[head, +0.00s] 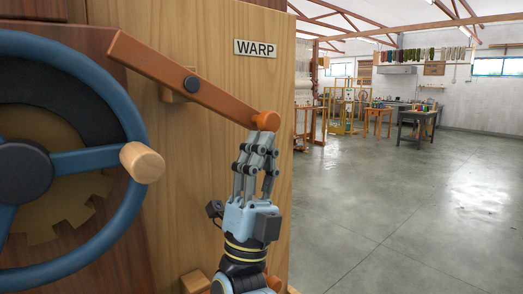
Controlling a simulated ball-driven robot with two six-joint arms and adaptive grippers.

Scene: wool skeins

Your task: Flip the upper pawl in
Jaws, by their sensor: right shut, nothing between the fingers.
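The upper pawl (190,83) is an orange-brown bar on a dark pivot, mounted on a wooden panel. It slopes down from upper left to a round orange knob (266,121) at its lower right end. The pawl's left end lies near the rim of a blue handwheel (140,100), in front of a toothed brass-coloured wheel (70,215). My right gripper (262,137) points up from below, with its fingertips shut and empty just under the knob. I cannot tell whether they touch it. My left gripper is not in view.
A pale wooden handle (142,162) sticks out from the handwheel, left of my right gripper. A WARP sign (255,48) is on the panel (215,150). A wooden block (195,282) sits low on the panel. Open concrete floor (400,200) lies to the right, with tables and frames far back.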

